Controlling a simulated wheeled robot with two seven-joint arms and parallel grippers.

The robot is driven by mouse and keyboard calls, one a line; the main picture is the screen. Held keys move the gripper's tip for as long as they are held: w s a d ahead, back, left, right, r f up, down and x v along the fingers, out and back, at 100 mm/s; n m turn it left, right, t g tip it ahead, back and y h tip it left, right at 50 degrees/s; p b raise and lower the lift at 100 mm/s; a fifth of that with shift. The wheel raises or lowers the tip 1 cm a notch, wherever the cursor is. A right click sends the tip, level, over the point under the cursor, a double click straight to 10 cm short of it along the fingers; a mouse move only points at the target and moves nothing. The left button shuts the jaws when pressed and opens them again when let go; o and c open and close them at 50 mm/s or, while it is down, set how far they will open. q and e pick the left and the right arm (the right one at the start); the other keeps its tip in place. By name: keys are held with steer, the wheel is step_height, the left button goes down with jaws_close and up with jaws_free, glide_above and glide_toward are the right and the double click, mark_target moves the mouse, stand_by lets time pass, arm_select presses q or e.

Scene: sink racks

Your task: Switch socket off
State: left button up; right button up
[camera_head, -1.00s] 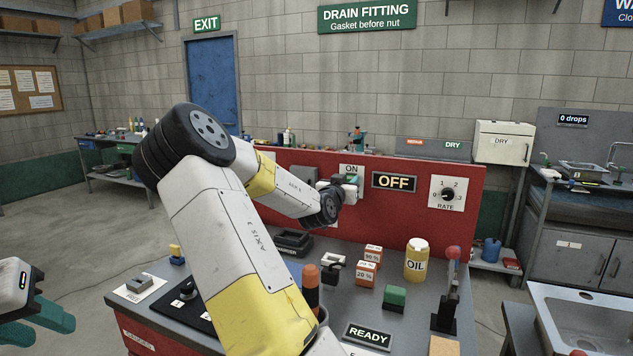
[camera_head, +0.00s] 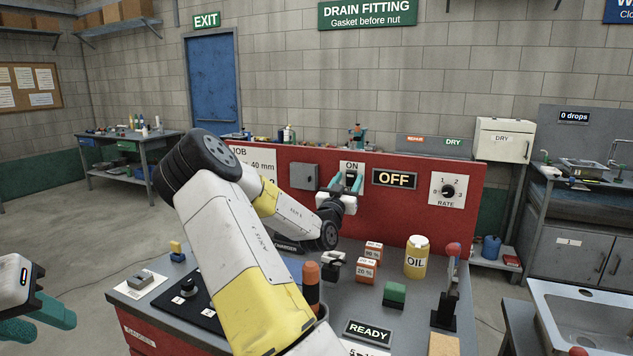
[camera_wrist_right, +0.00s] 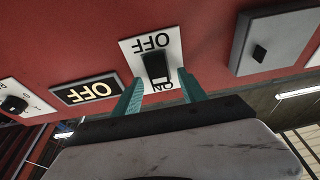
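The wall switch is a white plate (camera_head: 352,167) marked ON at its top in the head view, on the red panel. In the right wrist view the plate (camera_wrist_right: 134,55) appears upside down, with a black lever (camera_wrist_right: 155,67) between OFF and ON. My right gripper (camera_head: 346,183) is in front of the plate and hides its lower part in the head view. In the wrist view its teal fingers (camera_wrist_right: 160,82) are apart, one on each side of the lever; contact cannot be told. My left gripper (camera_head: 42,318) is open and empty at the lower left, partly cut off.
A black display (camera_head: 394,180) right of the switch reads OFF. A rate dial (camera_head: 448,191) is farther right, and a grey box (camera_head: 304,176) is to the left. Small boxes (camera_head: 366,268), a green block (camera_head: 395,293) and an oil can (camera_head: 416,257) stand on the bench below.

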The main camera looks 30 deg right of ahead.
steer(key=shift+s, duration=0.1)
steer(key=v, duration=0.7)
steer(key=shift+a, duration=0.3)
steer(key=shift+s+f, duration=0.15)
